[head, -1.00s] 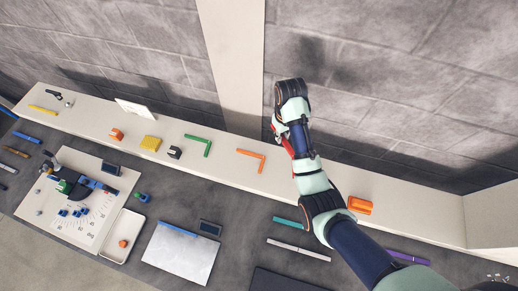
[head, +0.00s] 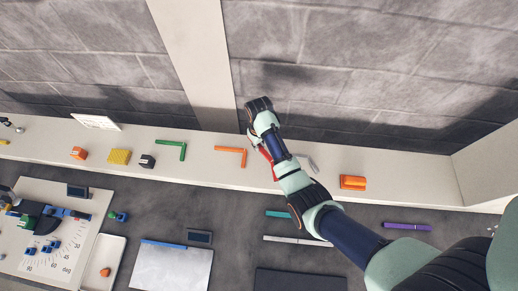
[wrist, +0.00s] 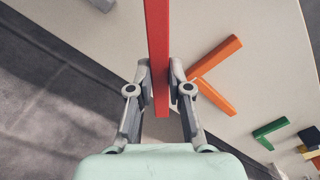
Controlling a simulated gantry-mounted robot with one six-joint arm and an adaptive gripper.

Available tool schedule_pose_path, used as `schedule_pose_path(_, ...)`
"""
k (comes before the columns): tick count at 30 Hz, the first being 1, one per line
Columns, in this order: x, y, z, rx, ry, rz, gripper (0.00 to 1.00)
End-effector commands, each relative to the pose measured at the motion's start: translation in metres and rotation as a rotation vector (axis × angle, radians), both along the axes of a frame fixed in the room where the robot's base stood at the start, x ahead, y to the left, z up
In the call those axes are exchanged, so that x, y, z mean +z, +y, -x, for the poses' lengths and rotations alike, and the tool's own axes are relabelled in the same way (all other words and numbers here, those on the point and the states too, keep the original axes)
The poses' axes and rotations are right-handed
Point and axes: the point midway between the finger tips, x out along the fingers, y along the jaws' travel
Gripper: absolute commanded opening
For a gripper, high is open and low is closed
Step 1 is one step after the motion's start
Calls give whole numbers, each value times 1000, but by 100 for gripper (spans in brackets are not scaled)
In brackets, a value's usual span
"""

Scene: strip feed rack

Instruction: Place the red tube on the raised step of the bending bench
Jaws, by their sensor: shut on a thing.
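The red tube (wrist: 157,45) is a straight bar between the fingers of my gripper (wrist: 160,75), which is shut on it. In the wrist view it runs from the top edge down past the fingertips. In the head view only a short part of the red tube (head: 266,162) shows beside my arm, which hides most of the gripper. The raised step (head: 325,178) is the long pale ledge along the wall. The tube is over the step, right of an orange bent tube (head: 232,151); I cannot tell if it touches the step.
On the step are a green bent tube (head: 172,145), a yellow block (head: 120,156), an orange block (head: 353,182) and a grey piece (head: 306,161) close to my arm. On the lower dark bench lie a white tray (head: 118,240), a purple tube (head: 407,226) and a pale tube (head: 297,240).

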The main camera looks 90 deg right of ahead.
Motion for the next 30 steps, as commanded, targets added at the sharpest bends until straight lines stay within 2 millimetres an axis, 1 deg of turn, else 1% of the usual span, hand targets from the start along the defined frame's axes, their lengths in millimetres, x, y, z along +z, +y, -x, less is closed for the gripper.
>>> schedule_pose_path(1, -11, 1, 1, 0, 2, -5, 0)
schedule_pose_path(3, -25, 1, 1, 0, 2, -5, 0)
schedule_pose_path(6, -37, 1, 0, 0, 1, -3, 0)
schedule_pose_path(14, -38, 1, 0, 0, 1, -1, 0)
schedule_pose_path(17, -41, 1, 0, 0, 1, -2, 0)
schedule_pose_path(18, -42, 1, 0, 0, 0, -2, 20)
schedule_pose_path(22, -41, 1, 0, 0, 0, -2, 41)
schedule_pose_path(23, -41, 1, 0, 0, 0, -2, 43)
schedule_pose_path(30, -41, 1, 0, 0, 0, -2, 43)
